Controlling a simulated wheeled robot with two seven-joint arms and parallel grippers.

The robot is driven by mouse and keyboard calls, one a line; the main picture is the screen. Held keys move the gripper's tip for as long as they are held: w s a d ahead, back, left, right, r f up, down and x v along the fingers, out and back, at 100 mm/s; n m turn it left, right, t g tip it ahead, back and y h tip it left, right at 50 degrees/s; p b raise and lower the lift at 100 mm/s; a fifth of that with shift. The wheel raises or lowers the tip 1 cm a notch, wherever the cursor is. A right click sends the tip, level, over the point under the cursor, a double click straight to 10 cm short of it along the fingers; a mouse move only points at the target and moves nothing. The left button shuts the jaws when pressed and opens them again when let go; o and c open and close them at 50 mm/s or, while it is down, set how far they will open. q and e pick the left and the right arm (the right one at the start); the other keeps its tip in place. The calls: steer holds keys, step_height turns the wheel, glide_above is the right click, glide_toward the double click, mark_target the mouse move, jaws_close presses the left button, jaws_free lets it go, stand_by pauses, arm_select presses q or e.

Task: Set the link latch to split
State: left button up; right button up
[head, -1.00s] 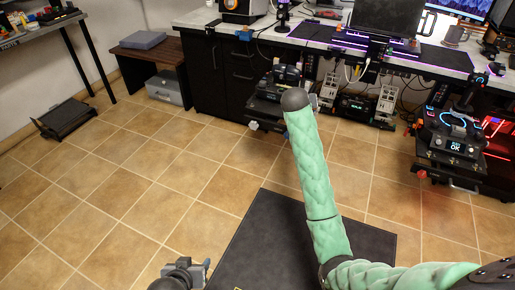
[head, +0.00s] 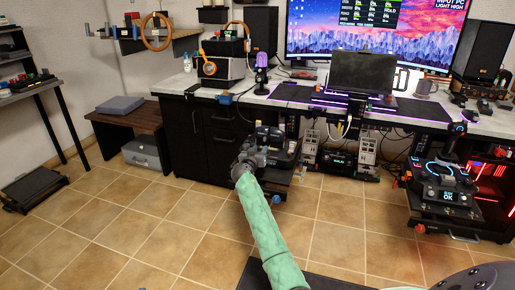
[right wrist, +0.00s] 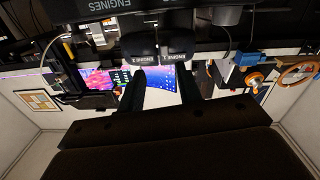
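The throttle unit (head: 272,140) is a dark block on a low shelf under the desk. My right gripper (head: 246,160) is at its left front side, at the end of my green arm. In the right wrist view, two dark levers (right wrist: 160,47) with upside-down labels ENGINE 1 and ENGINE 2 stand side by side. The two dark fingers of my right gripper (right wrist: 163,88) are spread below them, with a bright gap between and nothing held. I cannot make out the link latch or its setting. My left gripper is not in view.
The white desk (head: 310,100) with a large monitor (head: 375,30) stands above the throttle unit. A joystick unit (head: 440,180) is at the right. A black drawer cabinet (head: 190,140) stands to the left.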

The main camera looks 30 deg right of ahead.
mark_target(264, 139)
steer(key=shift+m, duration=0.7)
steer(key=x, duration=0.6)
steer(key=shift+w+a+r, duration=0.1)
steer(key=shift+w+r, duration=0.1)
steer(key=shift+w, duration=0.2)
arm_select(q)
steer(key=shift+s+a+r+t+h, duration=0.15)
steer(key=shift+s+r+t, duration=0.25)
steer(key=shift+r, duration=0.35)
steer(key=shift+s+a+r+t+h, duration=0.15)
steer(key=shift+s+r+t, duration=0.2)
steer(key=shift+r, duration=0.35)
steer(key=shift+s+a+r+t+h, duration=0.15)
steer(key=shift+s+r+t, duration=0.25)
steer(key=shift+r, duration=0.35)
arm_select(e)
steer(key=shift+w+d+t, duration=0.3)
steer(key=shift+w+d, duration=0.15)
steer(key=shift+d, duration=0.05)
steer(key=shift+c, duration=0.2)
